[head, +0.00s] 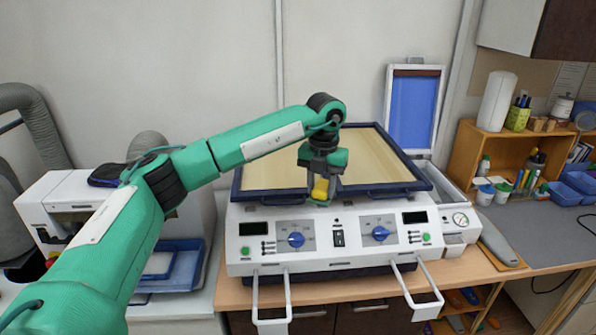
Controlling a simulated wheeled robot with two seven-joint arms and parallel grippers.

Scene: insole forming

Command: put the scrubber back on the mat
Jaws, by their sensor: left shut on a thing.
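My left gripper (322,198) points down over the front edge of the forming machine. It is shut on a small yellow thing, likely the scrubber (320,187), partly covered by the fingers. The scrubber is in front of the machine's tan bed; I cannot tell whether it touches the frame below. A flat grey surface that may be the mat (545,226) lies on the right side of the bench. My right gripper is not in view.
The white forming machine (282,263) has a dark-framed tan bed (270,175), knobs and two front handles. A wooden shelf (462,155) with bottles and blue bins (565,193) stands at the right. A grey long tool (500,246) lies beside the machine. A blue tray (185,262) is at the left.

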